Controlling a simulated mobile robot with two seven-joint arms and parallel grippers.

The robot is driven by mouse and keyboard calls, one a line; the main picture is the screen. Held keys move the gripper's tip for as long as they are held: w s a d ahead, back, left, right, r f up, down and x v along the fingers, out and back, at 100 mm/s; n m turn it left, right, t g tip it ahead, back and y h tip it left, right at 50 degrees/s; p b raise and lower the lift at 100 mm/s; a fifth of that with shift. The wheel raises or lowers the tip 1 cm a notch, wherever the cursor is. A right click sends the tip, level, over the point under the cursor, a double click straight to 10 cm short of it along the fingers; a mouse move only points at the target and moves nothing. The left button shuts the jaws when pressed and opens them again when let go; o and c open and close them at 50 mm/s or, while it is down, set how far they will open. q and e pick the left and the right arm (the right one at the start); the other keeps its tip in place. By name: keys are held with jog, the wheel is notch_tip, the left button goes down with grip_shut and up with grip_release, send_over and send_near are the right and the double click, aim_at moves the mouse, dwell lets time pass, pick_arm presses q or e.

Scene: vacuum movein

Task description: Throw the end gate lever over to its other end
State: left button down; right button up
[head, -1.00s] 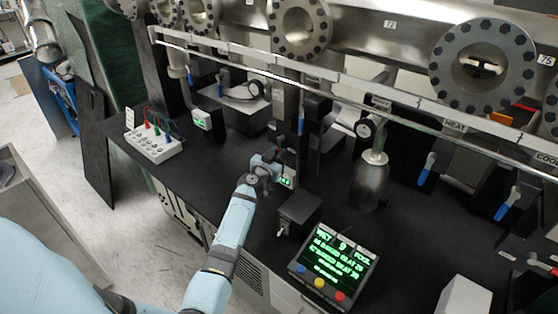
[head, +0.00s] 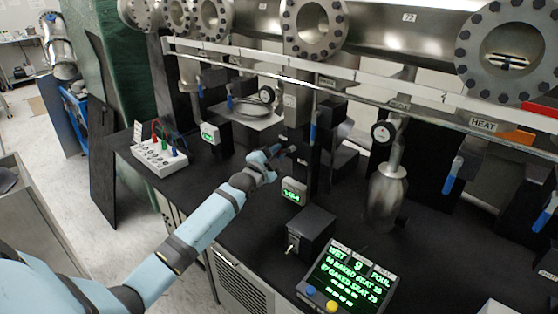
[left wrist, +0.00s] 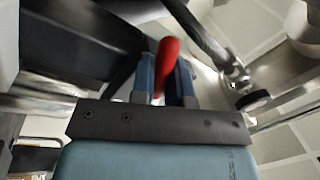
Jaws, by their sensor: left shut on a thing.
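My left gripper (head: 280,153) is in the middle of the head view, above the black bench and just behind a small green-lit readout. In the left wrist view, its two blue fingers are shut on a red lever handle (left wrist: 167,60), which sticks up between them. The rest of the lever is hidden, and in the head view the handle can hardly be made out. My right gripper does not show in either view.
A small readout (head: 293,190) and a dark box (head: 310,232) stand near my left forearm. A steel rail (head: 340,84) crosses above the bench. A steel vessel (head: 385,190) and blue-handled levers (head: 453,178) are to the right. A white socket box (head: 160,157) is at left.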

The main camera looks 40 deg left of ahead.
pick_arm(q)
jog(key=r+m, duration=0.1)
jog(key=m+h, duration=0.1)
jog(key=m, duration=0.1)
jog(key=r+m, duration=0.1)
jog(key=m, duration=0.1)
jog(key=shift+a+r, duration=0.3)
jog(key=shift+a, duration=0.1)
jog(key=shift+w+r+m+h, duration=0.1)
jog(key=shift+r+m+h, duration=0.2)
jog(key=shift+m, duration=0.45)
jog(key=shift+r+m+h, duration=0.3)
jog(key=shift+m, duration=0.45)
jog(key=shift+a, duration=0.1)
jog(key=shift+r+m, duration=0.3)
jog(key=c, duration=1.1)
grip_release()
jog(key=shift+w, duration=0.1)
jog(key=shift+f, duration=0.2)
jog(key=shift+f, duration=0.1)
jog(key=shift+s, duration=0.2)
